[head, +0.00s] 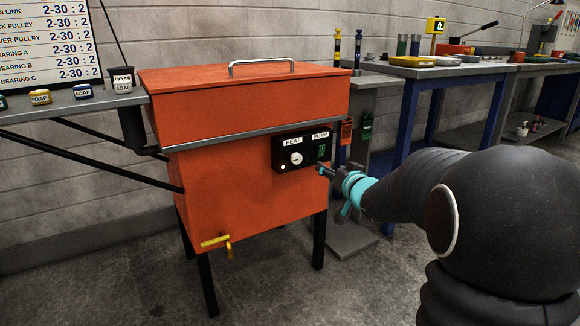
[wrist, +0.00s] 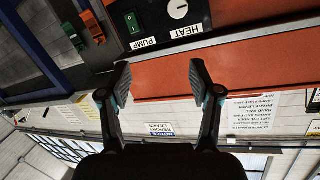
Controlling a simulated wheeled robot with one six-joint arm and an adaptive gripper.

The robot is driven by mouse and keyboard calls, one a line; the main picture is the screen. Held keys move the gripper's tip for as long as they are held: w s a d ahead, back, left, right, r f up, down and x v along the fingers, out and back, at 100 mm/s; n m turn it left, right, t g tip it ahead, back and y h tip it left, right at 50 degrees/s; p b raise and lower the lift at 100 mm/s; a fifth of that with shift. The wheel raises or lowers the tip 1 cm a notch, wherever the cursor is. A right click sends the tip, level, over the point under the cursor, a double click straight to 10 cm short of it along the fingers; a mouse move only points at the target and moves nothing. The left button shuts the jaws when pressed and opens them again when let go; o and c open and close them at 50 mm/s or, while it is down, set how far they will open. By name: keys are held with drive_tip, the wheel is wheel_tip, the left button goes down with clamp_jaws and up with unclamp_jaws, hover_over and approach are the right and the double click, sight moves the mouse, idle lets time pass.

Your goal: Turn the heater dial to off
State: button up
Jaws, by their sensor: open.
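The heater dial (head: 296,158) is a small round white knob under the HEAT label on a black control panel (head: 281,164). The panel is on the front of an orange tank (head: 200,210). In the wrist view the dial (wrist: 178,9) is at the top, cut close by the frame edge, and the picture is upside down. The green pump switch (head: 321,151) is right of the dial; it also shows in the wrist view (wrist: 133,21). My gripper (wrist: 158,80) is open and empty, its fingertips apart from the dial. In the head view my gripper (head: 325,171) is at the panel's lower right.
A yellow tap (head: 216,241) sticks out low on the tank's front. A grey shelf (head: 70,106) with soap jars is on the left. A blue-legged workbench (head: 430,72) stands at the back right. The floor before the tank is clear.

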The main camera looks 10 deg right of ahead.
sight(298, 160)
drive_tip(key=w+a+f+y, duration=0.1)
drive_tip(key=w+a, duration=0.1)
drive_tip(key=w, duration=0.3)
drive_tip(key=w+a+f+y+b, duration=0.1)
drive_tip(key=w+a, duration=0.1)
drive_tip(key=w, duration=0.3)
drive_tip(key=w+a+f+n+y, duration=0.1)
drive_tip(key=w+a+f+y, duration=0.1)
drive_tip(key=w, duration=0.4)
drive_tip(key=shift+w+a+f, duration=0.1)
drive_tip(key=shift+a, duration=0.2)
drive_tip(key=c, duration=1.2)
drive_tip(key=shift+o, duration=0.2)
